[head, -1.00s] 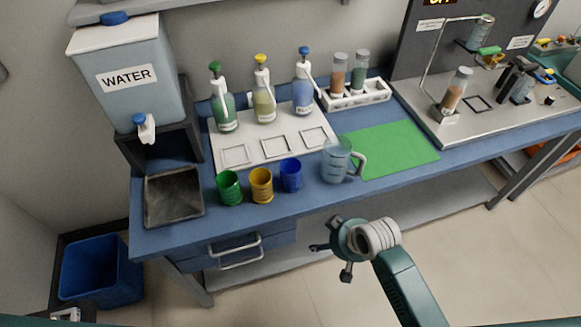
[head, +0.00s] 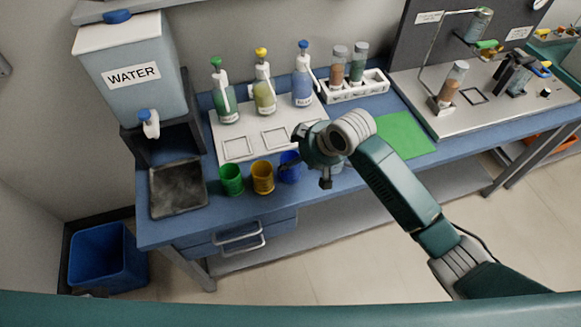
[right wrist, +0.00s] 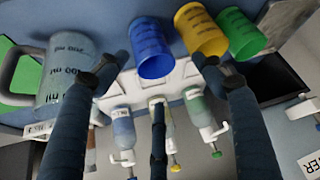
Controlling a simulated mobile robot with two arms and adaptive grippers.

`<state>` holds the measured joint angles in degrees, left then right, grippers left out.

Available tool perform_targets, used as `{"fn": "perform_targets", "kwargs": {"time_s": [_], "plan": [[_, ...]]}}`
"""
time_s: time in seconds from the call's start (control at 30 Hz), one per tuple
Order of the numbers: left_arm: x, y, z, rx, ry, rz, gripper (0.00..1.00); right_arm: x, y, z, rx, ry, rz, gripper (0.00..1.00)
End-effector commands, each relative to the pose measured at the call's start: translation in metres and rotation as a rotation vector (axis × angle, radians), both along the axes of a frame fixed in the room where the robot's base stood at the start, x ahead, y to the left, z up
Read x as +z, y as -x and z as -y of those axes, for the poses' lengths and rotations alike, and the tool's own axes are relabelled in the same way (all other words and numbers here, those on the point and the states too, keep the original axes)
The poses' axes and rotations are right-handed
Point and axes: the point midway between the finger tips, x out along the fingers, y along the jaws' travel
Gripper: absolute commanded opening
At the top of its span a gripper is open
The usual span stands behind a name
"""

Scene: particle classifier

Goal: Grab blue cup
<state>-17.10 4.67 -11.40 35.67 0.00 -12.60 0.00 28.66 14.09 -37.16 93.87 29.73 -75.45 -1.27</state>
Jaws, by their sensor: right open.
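The blue cup (head: 289,172) stands on the blue bench at the right end of a row of three cups, partly hidden behind my right gripper. In the right wrist view the blue cup (right wrist: 152,48) is between the spread fingers, near the top. My right gripper (head: 307,168) is open and empty, its fingers around the cup's space; I cannot tell whether any touches it. In the right wrist view the gripper (right wrist: 157,78) has one finger to each side of the cup and a third below. My left gripper is not in view.
The yellow cup (head: 262,177) and green cup (head: 231,179) stand close left of the blue cup. A clear measuring jug (right wrist: 68,72) is on the other side, mostly hidden in the head view. Pump bottles stand behind on a white tray (head: 236,149). A green mat (head: 405,136) lies right.

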Motion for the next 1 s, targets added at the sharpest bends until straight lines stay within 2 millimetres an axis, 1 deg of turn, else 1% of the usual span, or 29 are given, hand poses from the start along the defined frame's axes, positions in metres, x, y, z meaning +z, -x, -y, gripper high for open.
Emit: {"fn": "perform_targets", "kwargs": {"time_s": [0.13,0.23,0.37,0.5,0.6,0.8,0.87,0.9,0.97,1.0], "plan": [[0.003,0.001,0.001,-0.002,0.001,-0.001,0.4,-0.008,-0.004,-0.003,0.0,0.001,-0.001,0.68],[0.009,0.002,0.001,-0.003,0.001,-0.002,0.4,-0.015,-0.009,-0.004,-0.001,0.002,-0.001,0.68],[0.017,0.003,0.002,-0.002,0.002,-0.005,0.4,-0.031,-0.019,-0.006,-0.002,0.0,-0.001,0.68],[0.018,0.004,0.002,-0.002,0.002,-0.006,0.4,-0.046,-0.026,-0.012,0.0,0.001,0.001,0.68],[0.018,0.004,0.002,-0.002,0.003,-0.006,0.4,-0.051,-0.028,-0.014,0.0,0.0,0.002,0.68],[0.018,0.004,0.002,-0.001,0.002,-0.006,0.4,-0.052,-0.028,-0.014,0.0,0.0,0.003,0.68],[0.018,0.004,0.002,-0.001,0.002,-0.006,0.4,-0.052,-0.028,-0.014,0.0,0.0,0.003,0.58],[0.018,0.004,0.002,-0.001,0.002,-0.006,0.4,-0.052,-0.028,-0.014,0.0,0.0,0.003,0.5],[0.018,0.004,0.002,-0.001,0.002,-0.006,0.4,-0.051,-0.028,-0.014,0.0,0.001,0.002,0.38],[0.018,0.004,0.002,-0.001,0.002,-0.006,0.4,-0.051,-0.028,-0.014,0.0,0.001,0.002,0.3]]}}
